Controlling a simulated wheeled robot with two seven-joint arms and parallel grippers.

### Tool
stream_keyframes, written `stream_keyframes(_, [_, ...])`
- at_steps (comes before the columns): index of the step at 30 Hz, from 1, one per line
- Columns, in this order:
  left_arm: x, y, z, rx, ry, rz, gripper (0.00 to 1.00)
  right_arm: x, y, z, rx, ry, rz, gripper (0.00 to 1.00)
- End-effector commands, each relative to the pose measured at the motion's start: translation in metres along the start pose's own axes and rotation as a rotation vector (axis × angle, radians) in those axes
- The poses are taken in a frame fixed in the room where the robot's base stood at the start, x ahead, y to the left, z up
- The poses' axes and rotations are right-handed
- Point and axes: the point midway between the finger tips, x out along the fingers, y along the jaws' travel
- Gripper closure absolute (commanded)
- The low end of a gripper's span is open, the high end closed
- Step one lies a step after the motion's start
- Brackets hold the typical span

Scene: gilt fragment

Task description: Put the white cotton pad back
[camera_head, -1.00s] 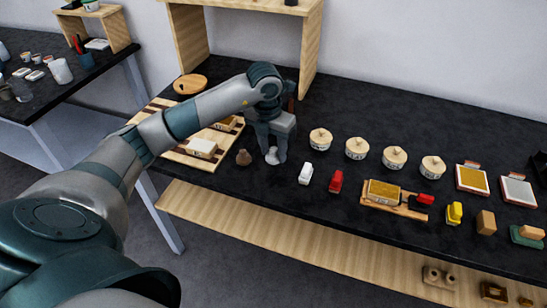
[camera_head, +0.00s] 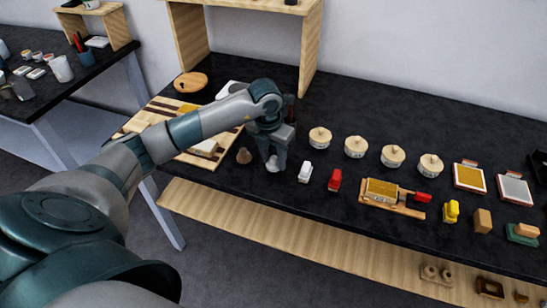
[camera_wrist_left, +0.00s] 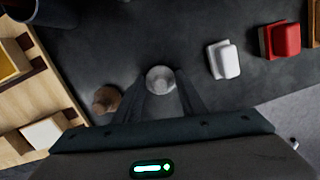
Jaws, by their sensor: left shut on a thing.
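My left gripper (camera_head: 272,160) points down over the black bench and is shut on a small pale, rounded thing, which looks like the white cotton pad (camera_head: 274,165). In the left wrist view the white cotton pad (camera_wrist_left: 160,79) shows as a round grey-white top between the fingertips of the gripper (camera_wrist_left: 163,85). It is at or just above the bench top; I cannot tell whether it touches. A brown pad of similar shape (camera_head: 244,156) stands just left of it. My right gripper is not in view.
A white block (camera_head: 305,172) and a red block (camera_head: 335,180) stand to the right. A striped wooden board (camera_head: 163,124) with blocks lies to the left. Several lidded round pots (camera_head: 320,138) stand behind to the right. The bench's front edge is close.

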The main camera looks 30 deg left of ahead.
Motion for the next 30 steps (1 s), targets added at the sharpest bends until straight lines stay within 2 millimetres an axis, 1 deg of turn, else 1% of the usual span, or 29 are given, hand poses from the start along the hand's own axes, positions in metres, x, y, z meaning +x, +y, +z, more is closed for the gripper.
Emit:
stream_keyframes(2, [0.003,0.0,-0.001,0.0,0.0,0.0,0.84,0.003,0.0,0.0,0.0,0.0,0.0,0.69])
stream_keyframes(3, [0.003,0.0,0.0,0.0,0.0,0.0,0.58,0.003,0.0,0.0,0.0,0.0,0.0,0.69])
stream_keyframes(5, [0.002,0.0,0.0,0.0,0.0,0.0,0.44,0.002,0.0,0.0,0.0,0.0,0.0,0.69])
stream_keyframes(14, [0.002,0.0,0.0,0.0,0.0,0.0,0.44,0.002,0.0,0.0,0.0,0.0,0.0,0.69])
stream_keyframes(18, [-0.002,0.0,0.0,0.0,0.0,0.0,0.44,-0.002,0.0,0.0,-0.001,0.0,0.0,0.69])
stream_keyframes(20, [-0.003,0.0,0.001,0.0,-0.002,0.0,0.44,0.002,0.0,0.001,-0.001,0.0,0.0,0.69])
stream_keyframes(26, [-0.026,0.0,0.001,0.001,-0.004,0.001,0.44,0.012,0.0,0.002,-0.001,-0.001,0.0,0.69])
stream_keyframes(30, [-0.05,0.0,0.001,0.002,-0.005,0.001,0.44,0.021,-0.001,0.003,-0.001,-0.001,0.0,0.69])
